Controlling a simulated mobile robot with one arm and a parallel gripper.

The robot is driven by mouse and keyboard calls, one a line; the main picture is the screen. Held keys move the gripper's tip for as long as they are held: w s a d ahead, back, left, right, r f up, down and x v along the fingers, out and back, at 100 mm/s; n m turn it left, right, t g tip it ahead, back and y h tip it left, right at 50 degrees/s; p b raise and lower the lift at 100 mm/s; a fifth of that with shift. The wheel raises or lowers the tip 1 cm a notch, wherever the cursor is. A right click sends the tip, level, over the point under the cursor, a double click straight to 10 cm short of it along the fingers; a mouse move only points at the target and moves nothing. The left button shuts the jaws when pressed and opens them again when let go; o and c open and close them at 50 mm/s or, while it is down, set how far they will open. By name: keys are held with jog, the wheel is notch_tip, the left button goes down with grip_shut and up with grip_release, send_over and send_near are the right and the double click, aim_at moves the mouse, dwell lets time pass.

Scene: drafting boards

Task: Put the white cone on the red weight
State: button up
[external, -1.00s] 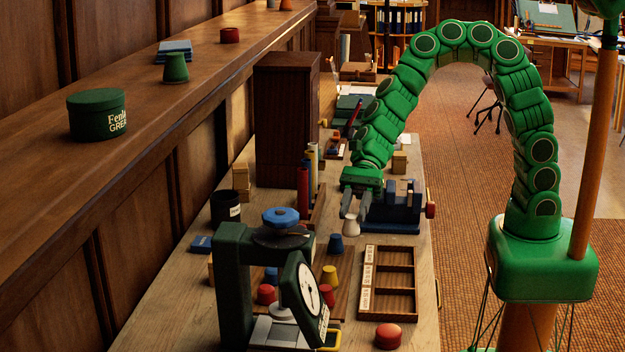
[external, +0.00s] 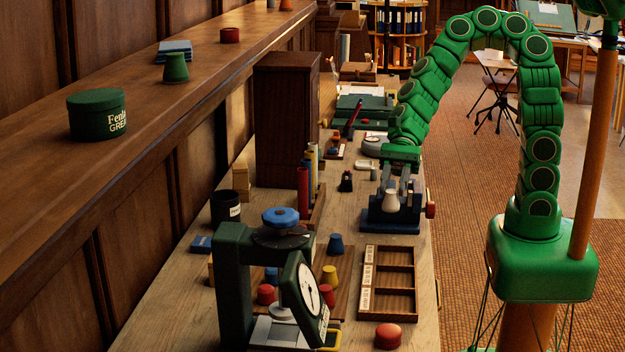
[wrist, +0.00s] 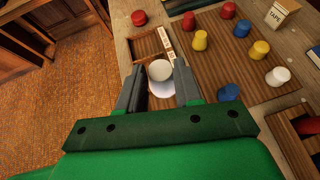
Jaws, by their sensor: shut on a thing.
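My gripper (external: 392,187) is shut on the white cone (external: 391,201), holding it in front of the blue vice-like block (external: 388,226) in the external view. In the wrist view the white cone (wrist: 160,71) sits between the two fingers of my gripper (wrist: 160,88). A red, round-topped weight (external: 388,336) stands on the bench near the front, clear of my gripper. In the wrist view a red piece (wrist: 138,18) beside the wooden tray looks like this weight. Other red pieces (external: 266,294) stand among the coloured ones, so which is meant is not certain.
A divided wooden tray (external: 388,276) lies between the vice and the red weight. A board (wrist: 235,65) carries several coloured pieces. A green dial scale (external: 235,285) stands at the front left. The bench's right edge is close to the tray.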

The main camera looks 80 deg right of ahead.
jog(key=shift+a, duration=0.1)
jog(key=s+a+r+n+g, duration=0.1)
jog(key=s+a+n+g, duration=0.25)
jog(key=a, duration=0.75)
jog(key=s+a+r+n+g, duration=0.15)
jog(key=s+a, duration=0.35)
jog(key=a, duration=0.5)
send_over(386, 323)
jog(key=shift+g, duration=0.4)
jog(key=shift+f, duration=6.55)
jog(key=shift+f, duration=0.1)
jog(key=o, duration=1)
